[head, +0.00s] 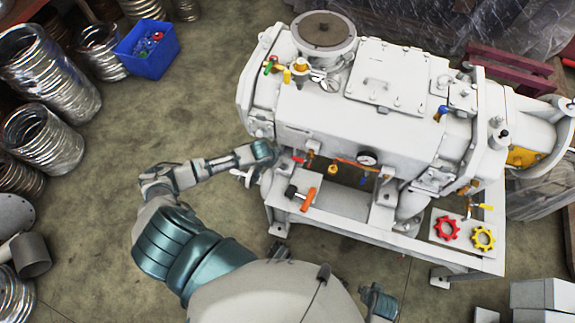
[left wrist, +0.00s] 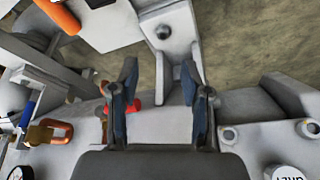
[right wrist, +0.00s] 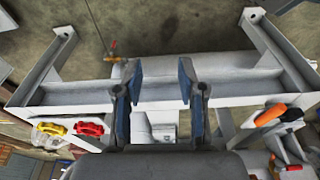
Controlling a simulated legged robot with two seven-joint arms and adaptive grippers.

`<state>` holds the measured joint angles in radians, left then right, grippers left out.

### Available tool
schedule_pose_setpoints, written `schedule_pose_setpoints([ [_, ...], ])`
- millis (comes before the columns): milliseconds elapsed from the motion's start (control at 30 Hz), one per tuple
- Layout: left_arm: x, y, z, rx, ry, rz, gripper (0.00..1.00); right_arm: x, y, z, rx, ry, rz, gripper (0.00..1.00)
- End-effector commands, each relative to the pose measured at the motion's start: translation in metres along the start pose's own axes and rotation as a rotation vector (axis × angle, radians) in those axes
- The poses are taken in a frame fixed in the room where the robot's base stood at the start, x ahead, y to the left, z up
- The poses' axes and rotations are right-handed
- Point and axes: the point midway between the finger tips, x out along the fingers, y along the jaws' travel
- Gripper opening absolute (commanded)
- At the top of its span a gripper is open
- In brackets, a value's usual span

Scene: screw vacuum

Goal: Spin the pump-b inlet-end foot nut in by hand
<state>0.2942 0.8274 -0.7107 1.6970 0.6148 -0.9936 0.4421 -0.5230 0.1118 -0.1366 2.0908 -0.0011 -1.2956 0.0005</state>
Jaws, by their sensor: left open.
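The white vacuum pump (head: 350,135) sits on a pale steel frame (head: 340,205). My left arm reaches to the pump's left end in the head view. In the left wrist view my left gripper (left wrist: 159,68) is open and empty, its fingers pointing toward a pale foot bracket (left wrist: 180,50). A dark round fastener (left wrist: 163,32) shows on the bracket, between and beyond the fingertips. I cannot tell whether it is the foot nut. My right gripper (right wrist: 160,68) is open and empty above the frame in the right wrist view; its fingers are not clear in the head view.
An orange-handled tool (head: 308,200) lies on the frame's plate. A red handwheel (head: 446,228) and a yellow handwheel (head: 482,238) lie on a white plate at the right. A blue bin (head: 148,48) and metal hose coils (head: 50,75) stand at the left. The floor between is clear.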

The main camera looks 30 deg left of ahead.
Motion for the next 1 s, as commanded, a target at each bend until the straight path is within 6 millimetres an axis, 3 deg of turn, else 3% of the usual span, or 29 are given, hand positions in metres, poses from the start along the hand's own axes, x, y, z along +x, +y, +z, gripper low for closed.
schedule_pose_setpoints([
  [33, 0.017, 0.000, 0.002, -0.001, -0.003, 0.000, 0.47, -0.008, 0.000, -0.002, 0.002, 0.005, 0.000, 0.40],
  [100, 0.032, -0.001, 0.002, -0.002, -0.001, 0.001, 0.47, -0.024, 0.000, -0.004, 0.003, 0.009, 0.001, 0.40],
  [333, 0.072, 0.001, 0.001, 0.000, 0.000, 0.000, 0.47, -0.070, 0.002, -0.004, 0.005, 0.020, 0.002, 0.40],
  [533, 0.092, 0.002, -0.001, 0.003, 0.001, -0.003, 0.47, -0.076, 0.002, -0.025, 0.002, 0.125, -0.007, 0.40],
  [867, 0.095, 0.000, -0.001, 0.002, 0.004, 0.000, 0.47, -0.079, -0.001, -0.032, 0.002, 0.149, -0.003, 0.40],
  [1000, 0.096, 0.000, -0.001, 0.002, 0.004, 0.000, 0.17, -0.079, -0.001, -0.032, 0.002, 0.150, -0.003, 0.40],
])
